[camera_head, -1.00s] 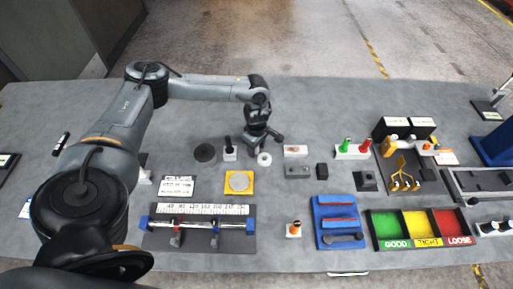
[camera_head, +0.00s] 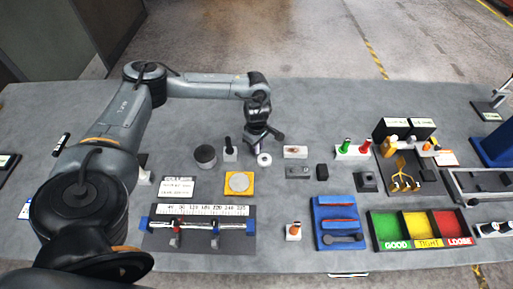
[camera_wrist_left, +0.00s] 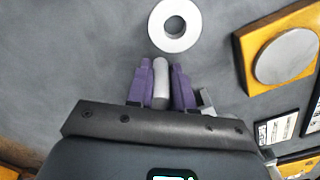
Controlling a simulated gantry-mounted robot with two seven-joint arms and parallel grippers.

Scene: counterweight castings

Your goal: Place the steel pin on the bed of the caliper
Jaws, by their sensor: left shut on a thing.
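The steel pin (camera_wrist_left: 161,84) is a grey rod with a rounded end, held between the purple fingers of my left gripper (camera_wrist_left: 162,80) in the left wrist view. In the head view my left gripper (camera_head: 262,134) points down over the back middle of the table, behind a pale ring; the pin cannot be made out there. The caliper (camera_head: 200,232) lies at the front left, with a numbered scale, a rail with blue ends and two small jaws. Its bed is apart from my gripper. My right gripper does not show.
The pale ring (camera_head: 264,160) shows close to the pin in the left wrist view (camera_wrist_left: 175,25). Coloured bins (camera_head: 421,250) stand at the front right.

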